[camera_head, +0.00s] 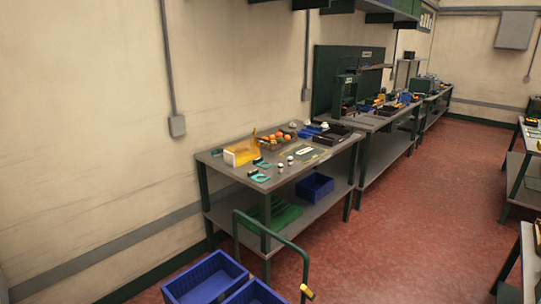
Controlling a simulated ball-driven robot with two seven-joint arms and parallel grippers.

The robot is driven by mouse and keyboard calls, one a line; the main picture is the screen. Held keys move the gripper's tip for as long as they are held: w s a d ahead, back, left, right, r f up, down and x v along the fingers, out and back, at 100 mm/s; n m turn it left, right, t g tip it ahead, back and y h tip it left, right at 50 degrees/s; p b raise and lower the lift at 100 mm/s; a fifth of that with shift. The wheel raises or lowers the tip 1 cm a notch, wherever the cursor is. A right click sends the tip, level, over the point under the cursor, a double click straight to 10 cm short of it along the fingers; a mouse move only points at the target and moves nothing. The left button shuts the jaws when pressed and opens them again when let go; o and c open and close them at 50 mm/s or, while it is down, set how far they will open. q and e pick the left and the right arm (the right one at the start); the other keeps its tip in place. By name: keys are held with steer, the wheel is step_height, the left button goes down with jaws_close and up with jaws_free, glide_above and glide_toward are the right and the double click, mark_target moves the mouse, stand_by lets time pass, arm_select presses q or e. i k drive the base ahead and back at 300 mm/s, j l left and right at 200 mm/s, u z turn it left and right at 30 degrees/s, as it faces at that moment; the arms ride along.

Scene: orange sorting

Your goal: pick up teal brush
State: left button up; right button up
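Small teal items lie on the near workbench (230,168). One teal item (260,178) is near the front left corner, with a dark part beside it. Another teal item (262,165) lies just behind it, and a smaller one (216,153) is at the back left edge. They are too small for me to tell which is the teal brush. Neither of my grippers is in view.
A yellow bin (241,152) and a crate of oranges (275,141) stand on the bench. A green cart handle (270,238) and blue crates (205,278) stand in front of it. Red floor (420,220) is clear to the right.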

mark_target(218, 152)
steer(key=i+l+u, duration=0.2)
steer(key=i+l, duration=0.5)
steer(key=i+l+u, duration=0.2)
steer(key=i+l, duration=0.5)
steer(key=l, duration=0.15)
steer(key=i+l, duration=0.15)
steer(key=l, duration=0.25)
steer(key=i+l+u, duration=0.1)
steer(key=l, duration=0.3)
steer(key=i+l, duration=0.25)
steer(key=l, duration=0.15)
steer(key=j+u, duration=0.05)
